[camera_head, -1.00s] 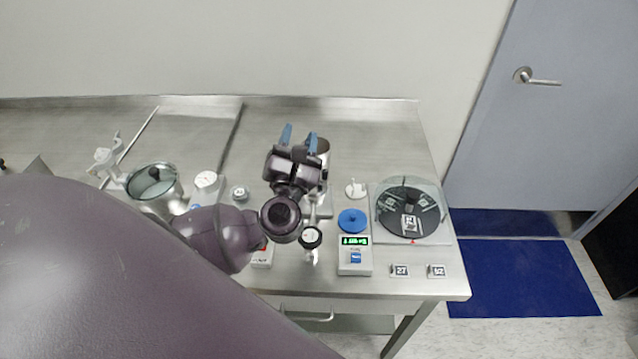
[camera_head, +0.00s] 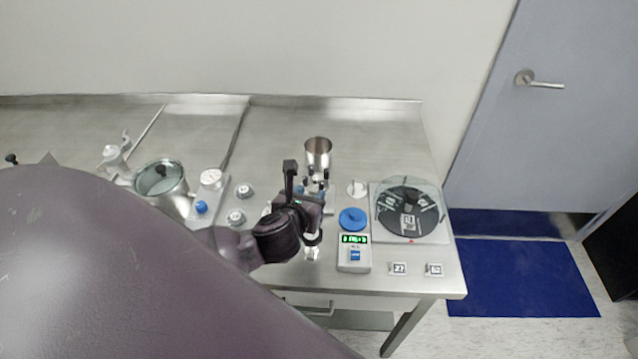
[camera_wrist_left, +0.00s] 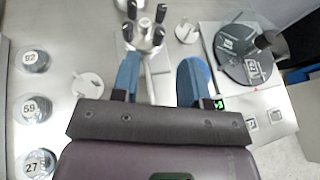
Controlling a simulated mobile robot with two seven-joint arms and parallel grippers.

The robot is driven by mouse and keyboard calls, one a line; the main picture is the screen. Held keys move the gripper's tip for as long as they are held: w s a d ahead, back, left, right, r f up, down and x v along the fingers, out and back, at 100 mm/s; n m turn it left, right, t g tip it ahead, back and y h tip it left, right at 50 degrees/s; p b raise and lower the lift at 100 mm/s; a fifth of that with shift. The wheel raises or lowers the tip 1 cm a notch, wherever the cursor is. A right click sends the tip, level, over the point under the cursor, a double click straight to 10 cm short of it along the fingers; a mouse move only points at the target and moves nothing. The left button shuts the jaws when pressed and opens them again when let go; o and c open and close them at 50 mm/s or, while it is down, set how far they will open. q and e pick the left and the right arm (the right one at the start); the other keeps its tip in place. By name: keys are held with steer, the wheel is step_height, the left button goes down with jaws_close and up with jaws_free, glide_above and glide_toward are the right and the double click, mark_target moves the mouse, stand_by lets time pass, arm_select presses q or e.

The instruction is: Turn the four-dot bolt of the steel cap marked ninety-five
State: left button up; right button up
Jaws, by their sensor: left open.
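My left gripper (camera_head: 309,188) is over the middle right of the steel bench. In the left wrist view the gripper (camera_wrist_left: 158,64) shows two blue fingers spread apart with nothing held between them. Just beyond the fingertips stands a steel fitting with several black-topped upright bolts (camera_wrist_left: 143,34). In the head view some of these black tops (camera_head: 315,183) show just below a steel cup (camera_head: 318,150). I cannot read a ninety-five or dot marks on it. The arm hides part of the fitting. My right gripper is not in view.
Round caps marked 92 (camera_wrist_left: 32,61), 59 (camera_wrist_left: 32,108) and 27 (camera_wrist_left: 38,162) stand left in the wrist view. A blue disc (camera_head: 352,218) and a meter (camera_head: 355,255) sit right of the gripper, near a covered black rotor (camera_head: 408,218). A glass-lidded pot (camera_head: 160,180) stands left.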

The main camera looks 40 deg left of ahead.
mark_target(321, 183)
arm_select(q)
steer(key=x, duration=0.6)
steer(key=shift+w+a+f, duration=0.1)
steer(key=shift+w+a, duration=0.05)
steer(key=shift+w, duration=0.2)
jaws_close()
